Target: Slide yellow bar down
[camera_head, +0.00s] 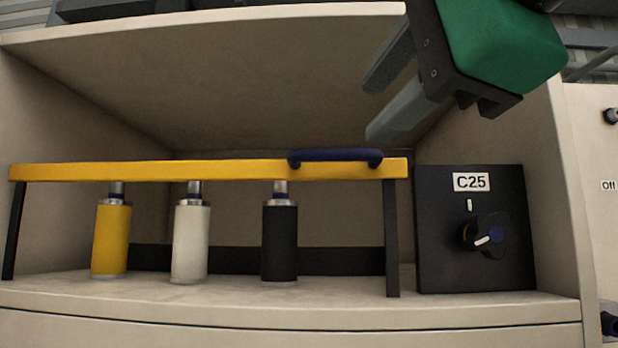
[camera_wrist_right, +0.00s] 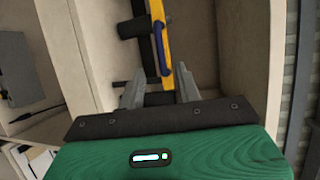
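The yellow bar (camera_head: 230,170) runs level across the front of a beige recess, above three cylinders. A dark blue handle (camera_head: 335,157) is fixed near its right end. My right gripper (camera_head: 376,108) is open and empty, above and to the right of the handle, apart from it. In the right wrist view the handle (camera_wrist_right: 163,45) and the bar (camera_wrist_right: 167,80) show beyond and between the two spread fingers (camera_wrist_right: 158,90). My left gripper is in neither view.
A yellow cylinder (camera_head: 111,240), a white cylinder (camera_head: 190,243) and a black cylinder (camera_head: 280,243) stand under the bar. Black posts (camera_head: 391,240) support its ends. A black panel with a rotary knob (camera_head: 488,236) and a C25 label stands to the right.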

